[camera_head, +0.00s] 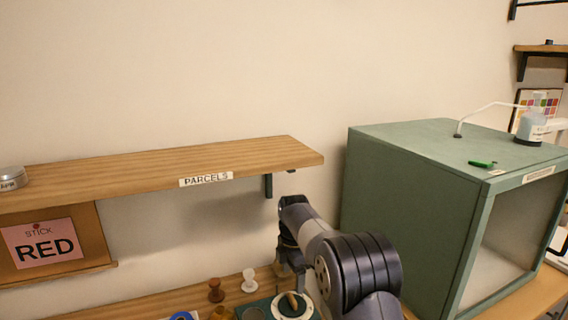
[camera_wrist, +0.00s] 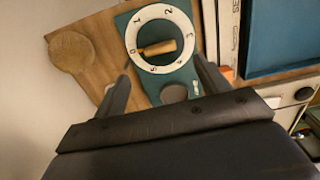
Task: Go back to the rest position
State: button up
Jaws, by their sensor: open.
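My gripper (camera_wrist: 163,75) is open in the wrist view, its two dark fingers spread apart with nothing between them but the view of the surface beyond. A white numbered dial (camera_wrist: 135,36) with a wooden handle (camera_wrist: 160,48) lies beyond the fingertips on a teal plate (camera_wrist: 183,76). In the head view, my arm bends over the table and my gripper (camera_head: 288,272) points down near the dial (camera_head: 286,309). The fingertips are hard to make out there, and I cannot tell their exact gap above the plate.
A wooden shelf (camera_head: 150,168) marked PARCELS runs along the wall, left of my arm. A green box-shaped cabinet (camera_head: 405,200) stands close on the right. Brown (camera_head: 216,292) and white (camera_head: 249,281) knobbed pieces stand left of the dial. A pink RED sign (camera_head: 43,246) hangs far left.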

aim_at(293, 297)
notch_tip(293, 297, down, 9)
jog(key=shift+r+p, duration=0.1)
jog(key=shift+p, duration=0.2)
jog(key=shift+r+m, duration=0.15)
jog(key=shift+m, duration=0.75)
jog(key=m, duration=1.6)
jog(key=m+p, duration=0.1)
jog(key=m, duration=0.5)
